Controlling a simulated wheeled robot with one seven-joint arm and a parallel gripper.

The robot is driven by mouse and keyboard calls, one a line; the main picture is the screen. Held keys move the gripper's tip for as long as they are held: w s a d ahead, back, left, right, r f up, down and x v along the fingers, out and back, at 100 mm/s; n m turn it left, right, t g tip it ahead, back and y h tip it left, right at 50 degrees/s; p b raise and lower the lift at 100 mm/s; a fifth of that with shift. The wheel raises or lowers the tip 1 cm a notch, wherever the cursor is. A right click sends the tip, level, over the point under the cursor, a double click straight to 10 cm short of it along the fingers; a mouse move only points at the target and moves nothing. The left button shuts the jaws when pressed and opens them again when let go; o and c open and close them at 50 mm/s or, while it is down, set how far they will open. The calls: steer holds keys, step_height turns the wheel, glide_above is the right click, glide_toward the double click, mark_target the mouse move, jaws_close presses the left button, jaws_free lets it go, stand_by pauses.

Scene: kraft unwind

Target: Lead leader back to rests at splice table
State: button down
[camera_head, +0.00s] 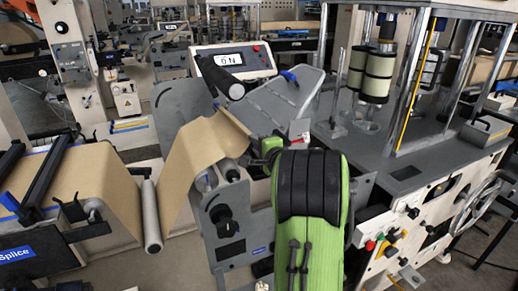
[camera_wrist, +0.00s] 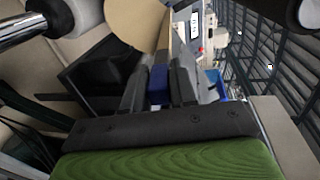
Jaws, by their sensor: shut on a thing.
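The brown kraft leader (camera_head: 195,150) hangs as a curved sheet in the middle of the head view, and its upper right end comes close to my gripper. In the wrist view the brown sheet (camera_wrist: 137,20) lies just beyond the fingers. My gripper (camera_wrist: 158,88) is shut on a small blue piece (camera_wrist: 157,82) at the sheet's end. In the head view my green arm hides most of the gripper. The splice table (camera_head: 98,182) is at the left, covered with brown paper, with black bars across it and a blue "Splice" sign (camera_head: 17,253). I cannot make out the rests clearly.
A grey machine side plate (camera_head: 240,205) with rollers and a black knob stands beside my arm. A pale roller (camera_head: 151,215) is at the table's right edge. A display panel (camera_head: 234,62) is behind.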

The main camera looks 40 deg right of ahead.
steer(key=shift+f, duration=0.1)
step_height(320, 180, up, 10)
steer(key=w+a+p, duration=0.1)
steer(key=a+p, duration=0.1)
steer(key=p, duration=0.5)
steer(key=shift+a+f+p, duration=0.2)
steer(key=shift+a+p, duration=0.05)
steer(key=shift+p, duration=0.05)
steer(key=shift+f+b, duration=0.2)
steer(key=shift+b, duration=0.2)
steer(key=shift+s+f+t+b, duration=0.1)
steer(key=shift+f+t+b, duration=0.9)
steer(key=shift+b, duration=2.45)
